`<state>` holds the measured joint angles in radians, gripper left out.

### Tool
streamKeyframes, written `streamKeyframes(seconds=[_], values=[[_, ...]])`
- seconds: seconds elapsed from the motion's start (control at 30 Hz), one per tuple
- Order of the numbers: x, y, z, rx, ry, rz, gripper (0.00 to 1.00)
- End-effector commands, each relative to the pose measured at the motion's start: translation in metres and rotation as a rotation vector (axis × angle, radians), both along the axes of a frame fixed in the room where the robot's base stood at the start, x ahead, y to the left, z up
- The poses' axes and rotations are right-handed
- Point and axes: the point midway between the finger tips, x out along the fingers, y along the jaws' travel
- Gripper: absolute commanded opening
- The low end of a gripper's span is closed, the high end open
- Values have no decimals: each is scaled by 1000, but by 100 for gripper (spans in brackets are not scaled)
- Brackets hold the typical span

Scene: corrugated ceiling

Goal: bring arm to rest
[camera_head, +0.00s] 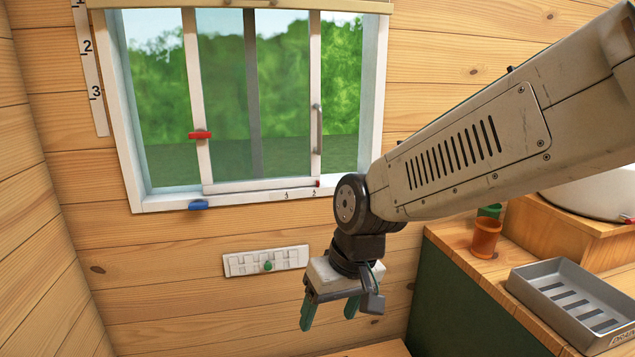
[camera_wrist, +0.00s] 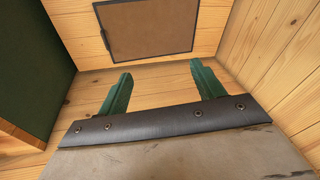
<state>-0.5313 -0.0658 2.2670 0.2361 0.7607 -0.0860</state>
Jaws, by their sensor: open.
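My arm (camera_head: 470,145) reaches in from the right in the head view and bends down at a dark wrist joint. My gripper (camera_head: 329,314) hangs below it with its green fingers pointing down. The fingers are apart with nothing between them. In the wrist view, my gripper (camera_wrist: 158,88) also shows two separated green fingers over bare wood boards. The gripper is in front of the wooden wall, to the left of the counter, and appears to touch nothing.
A white slotted panel (camera_head: 266,261) is left of my gripper. A counter (camera_head: 455,236) holds an orange cup (camera_head: 486,238) and grey tray (camera_head: 575,302). A brown framed panel (camera_wrist: 147,28) lies ahead.

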Motion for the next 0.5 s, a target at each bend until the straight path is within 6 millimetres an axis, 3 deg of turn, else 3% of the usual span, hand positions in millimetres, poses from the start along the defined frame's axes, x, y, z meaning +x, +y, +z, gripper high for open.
streamKeyframes(seconds=[0.03,0.2,0.33,0.5], values=[[-16,-33,10,-32,28,-30,67],[-79,-127,31,-147,128,-138,67],[-124,-183,42,-207,159,-237,67],[-157,-225,52,-218,100,-361,67]])
